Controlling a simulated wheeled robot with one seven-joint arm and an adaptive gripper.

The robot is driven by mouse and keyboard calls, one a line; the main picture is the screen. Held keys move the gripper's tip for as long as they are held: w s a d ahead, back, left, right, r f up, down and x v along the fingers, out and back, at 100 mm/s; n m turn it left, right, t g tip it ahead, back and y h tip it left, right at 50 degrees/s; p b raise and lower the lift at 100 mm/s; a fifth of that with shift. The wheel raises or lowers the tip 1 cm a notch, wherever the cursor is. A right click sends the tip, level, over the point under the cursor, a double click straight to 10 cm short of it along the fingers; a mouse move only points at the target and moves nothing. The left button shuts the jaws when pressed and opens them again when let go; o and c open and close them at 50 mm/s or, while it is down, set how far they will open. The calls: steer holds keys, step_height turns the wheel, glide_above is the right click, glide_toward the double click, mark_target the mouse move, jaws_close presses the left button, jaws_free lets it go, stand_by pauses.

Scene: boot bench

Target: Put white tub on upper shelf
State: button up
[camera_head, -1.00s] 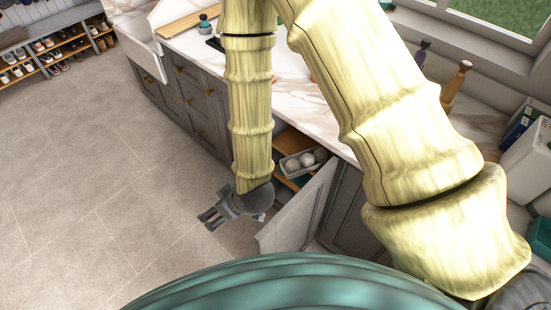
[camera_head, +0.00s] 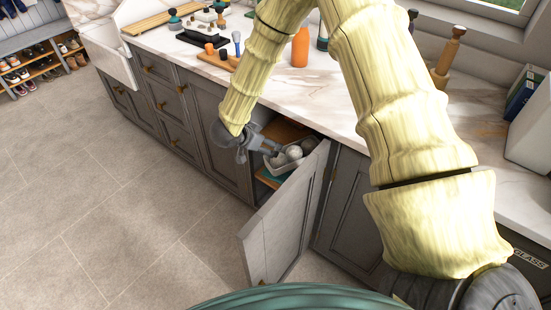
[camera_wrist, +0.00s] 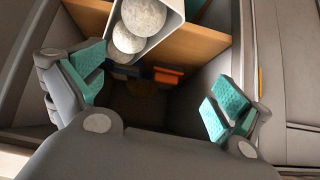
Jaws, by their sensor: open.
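The white tub (camera_head: 283,168) sits in the open cabinet and holds several round pale balls (camera_head: 294,152). In the wrist view the tub (camera_wrist: 151,44) is at the top, with the balls (camera_wrist: 143,17) inside, by a wooden shelf board (camera_wrist: 195,45). I cannot tell for certain which shelf bears it. My gripper (camera_head: 271,147) points into the cabinet opening, close to the tub's left side. In the wrist view my gripper (camera_wrist: 155,88) is open and empty, its teal pads wide apart. The tub lies beyond the fingertips, not between them.
The cabinet door (camera_head: 288,222) stands open in front of the opening. The counter (camera_head: 300,92) overhangs above and carries an orange bottle (camera_head: 300,47) and other items. Small orange and dark items (camera_wrist: 168,76) show deeper in the cabinet. The floor (camera_head: 110,190) at left is clear.

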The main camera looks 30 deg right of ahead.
mark_target(295, 155)
steer(key=d+f+m+g, duration=0.1)
steer(key=s+d+f+m+g+b, duration=0.1)
steer(key=d, duration=0.1)
steer(key=d+f+m+g+b, duration=0.1)
steer(key=shift+s+d+f, duration=0.15)
steer(key=shift+d+f, duration=0.1)
steer(key=shift+f, duration=0.05)
steer(key=shift+s+d+m+g, duration=0.15)
steer(key=shift+d+m+g, duration=0.15)
steer(key=shift+m, duration=0.2)
steer(key=shift+f, duration=0.1)
steer(key=shift+x, duration=5.3)
steer(key=shift+c, duration=0.2)
steer(key=c, duration=1)
